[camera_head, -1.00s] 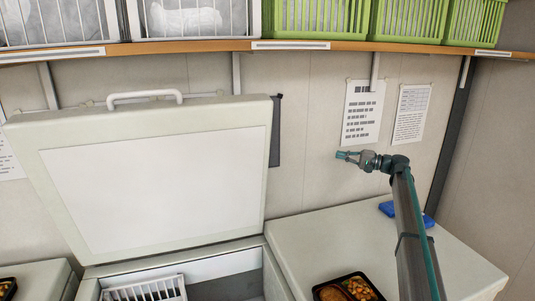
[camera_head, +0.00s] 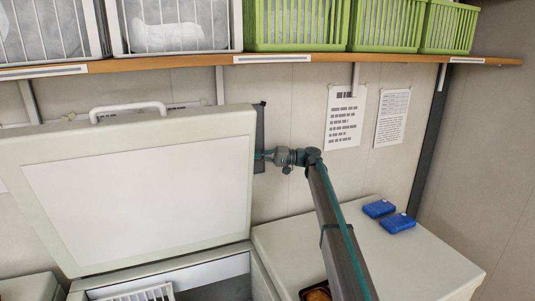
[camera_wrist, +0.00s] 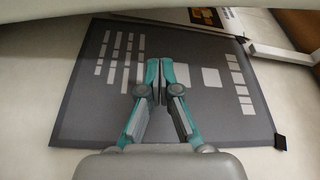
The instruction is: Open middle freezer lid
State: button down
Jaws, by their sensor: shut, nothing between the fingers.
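The middle freezer lid (camera_head: 140,190) stands raised and tilted back, its pale inner panel facing me in the head view. A white handle (camera_head: 128,109) sits on its top edge. The freezer's opening below (camera_head: 215,285) shows part of a white wire basket (camera_head: 140,294). My gripper (camera_head: 262,155) is at the right edge of the lid in the head view; whether it touches the lid cannot be told. In the wrist view my gripper (camera_wrist: 160,65) is shut and empty, in front of a dark grey poster (camera_wrist: 75,110) on the wall.
The closed right freezer top (camera_head: 430,265) holds two blue packs (camera_head: 397,223) and a partly hidden food tray (camera_head: 317,293). A wooden shelf (camera_head: 190,62) with wire baskets and green crates (camera_head: 297,22) runs above. Two papers (camera_head: 345,118) hang on the wall.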

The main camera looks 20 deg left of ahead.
jog(key=s+p, duration=0.1)
jog(key=s, duration=0.1)
jog(key=s+p, duration=0.1)
jog(key=s, duration=0.1)
jog(key=shift+a+f+p, duration=0.25)
jog(key=shift+f+p, duration=0.05)
jog(key=shift+n, duration=0.4)
jog(key=s+d+b, duration=0.1)
jog(key=s+b, duration=0.1)
jog(key=s+d+f+b, duration=0.1)
jog(key=s+d+b, duration=0.1)
jog(key=shift+s+d+b, duration=0.2)
jog(key=shift+s+b, duration=0.05)
jog(key=shift+b, duration=0.1)
